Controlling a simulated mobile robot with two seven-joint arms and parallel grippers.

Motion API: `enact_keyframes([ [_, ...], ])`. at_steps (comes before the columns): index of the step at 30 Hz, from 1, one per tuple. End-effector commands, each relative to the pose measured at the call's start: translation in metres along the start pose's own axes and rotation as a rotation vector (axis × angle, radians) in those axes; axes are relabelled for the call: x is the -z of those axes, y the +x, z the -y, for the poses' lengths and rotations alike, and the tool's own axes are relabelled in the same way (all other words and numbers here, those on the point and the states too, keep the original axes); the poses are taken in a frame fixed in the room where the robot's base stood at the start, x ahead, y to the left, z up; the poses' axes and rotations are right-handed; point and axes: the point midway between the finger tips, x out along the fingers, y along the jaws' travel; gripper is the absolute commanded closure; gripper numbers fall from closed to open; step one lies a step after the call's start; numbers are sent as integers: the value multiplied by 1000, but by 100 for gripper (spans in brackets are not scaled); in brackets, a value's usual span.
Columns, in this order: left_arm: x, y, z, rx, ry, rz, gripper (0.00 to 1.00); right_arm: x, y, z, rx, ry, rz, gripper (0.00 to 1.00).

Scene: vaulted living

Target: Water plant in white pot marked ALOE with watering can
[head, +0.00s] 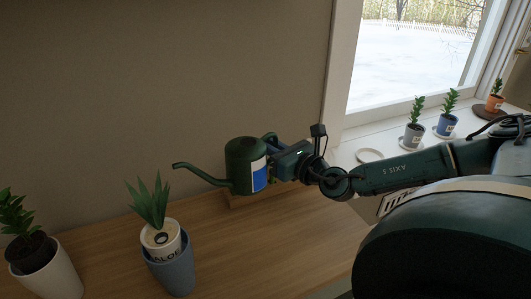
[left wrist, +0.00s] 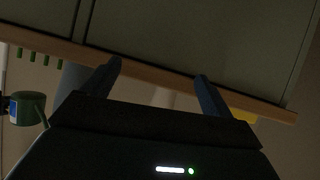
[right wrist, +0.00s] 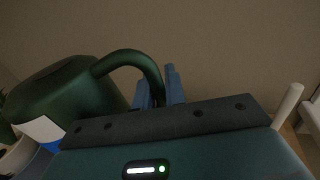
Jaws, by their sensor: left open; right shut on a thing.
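The green watering can (head: 243,168) with a blue and white label is held up by my right gripper (head: 270,148), its long spout pointing left toward the aloe. In the right wrist view the fingers are shut on the can's handle (right wrist: 128,58). The can looks roughly upright, above the wooden surface. The white pot marked ALOE (head: 160,236) holds a spiky green plant (head: 150,203) and sits in a blue-grey outer pot (head: 172,272). The spout tip is above and right of the plant, apart from it. My left gripper (left wrist: 158,75) is open and empty, away from the can.
A leafy plant in a white pot (head: 50,277) stands left of the aloe. Several small potted plants and an empty saucer (head: 369,155) stand on the windowsill. A wall rises behind.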

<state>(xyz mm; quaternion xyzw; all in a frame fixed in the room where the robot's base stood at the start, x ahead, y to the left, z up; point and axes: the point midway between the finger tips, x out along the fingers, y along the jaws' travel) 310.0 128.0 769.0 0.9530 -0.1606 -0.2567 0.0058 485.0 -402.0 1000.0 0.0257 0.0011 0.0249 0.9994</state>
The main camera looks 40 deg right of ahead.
Motion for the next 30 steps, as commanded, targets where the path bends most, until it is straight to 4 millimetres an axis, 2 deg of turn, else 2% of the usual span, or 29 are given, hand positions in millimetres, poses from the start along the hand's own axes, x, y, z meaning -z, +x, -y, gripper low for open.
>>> enact_keyframes([
  [4, 0, 0, 0, 0, 2, 0, 14, -6, 0, 2, -4, 2, 4, 100],
  [22, 5, -3, -1, 0, 7, 1, 14, -9, 0, 2, -5, 1, 4, 100],
  [30, 2, -2, -1, -1, 8, 3, 14, -4, 0, -6, -6, -47, 4, 100],
])
